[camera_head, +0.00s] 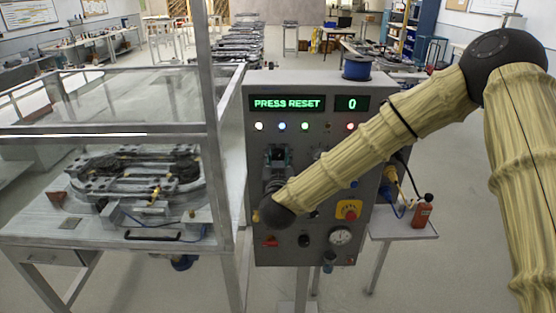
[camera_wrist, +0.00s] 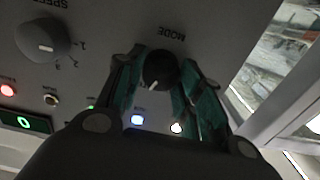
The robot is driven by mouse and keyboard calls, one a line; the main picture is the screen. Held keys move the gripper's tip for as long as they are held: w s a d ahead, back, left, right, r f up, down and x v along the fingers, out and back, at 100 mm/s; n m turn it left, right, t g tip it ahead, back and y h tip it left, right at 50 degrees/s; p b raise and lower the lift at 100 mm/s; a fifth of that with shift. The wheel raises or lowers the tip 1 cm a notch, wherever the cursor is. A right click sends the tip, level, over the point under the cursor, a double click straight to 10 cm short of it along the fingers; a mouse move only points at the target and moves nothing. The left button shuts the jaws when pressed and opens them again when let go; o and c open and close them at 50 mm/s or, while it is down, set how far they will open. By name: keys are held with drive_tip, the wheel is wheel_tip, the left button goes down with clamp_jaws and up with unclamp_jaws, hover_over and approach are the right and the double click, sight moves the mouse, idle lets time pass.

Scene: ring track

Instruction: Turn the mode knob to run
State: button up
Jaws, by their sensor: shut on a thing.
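The mode knob (camera_wrist: 160,66) is a round black knob on the grey panel, with a MODE label beside it, upside down in the wrist view. A small white mark on the knob points toward the lower left of that view. I cannot read any position labels around the knob. My gripper (camera_head: 278,157) is at the left part of the control panel (camera_head: 335,125) in the head view, hiding the knob there. In the wrist view its teal-lined fingers are on either side of the knob, shut on it.
The green display (camera_head: 287,103) reads PRESS RESET, and the counter (camera_head: 351,103) reads 0. The speed knob (camera_wrist: 42,40) is left of my gripper in the wrist view. A framed enclosure (camera_head: 215,130) with a ring track stands left of the panel. A side table (camera_head: 410,229) is at right.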

drive_tip(key=shift+f, duration=0.1)
drive_tip(key=m+b, duration=0.1)
drive_tip(key=b, duration=0.1)
drive_tip(key=shift+f+m+b, duration=0.2)
drive_tip(key=shift+m+b, duration=0.2)
drive_tip(key=m+b, duration=0.2)
drive_tip(key=b, duration=0.1)
drive_tip(key=shift+d, duration=0.1)
drive_tip(key=m+b, duration=0.3)
drive_tip(key=shift+r+m+b, duration=0.15)
drive_tip(key=shift+m+b, duration=0.7)
drive_tip(key=shift+m, duration=0.15)
drive_tip(key=shift+o, duration=0.2)
drive_tip(key=shift+r, duration=0.1)
drive_tip(key=shift+c, duration=0.2)
drive_tip(key=o, duration=1)
drive_tip(key=shift+o, duration=0.2)
drive_tip(key=shift+d, duration=0.1)
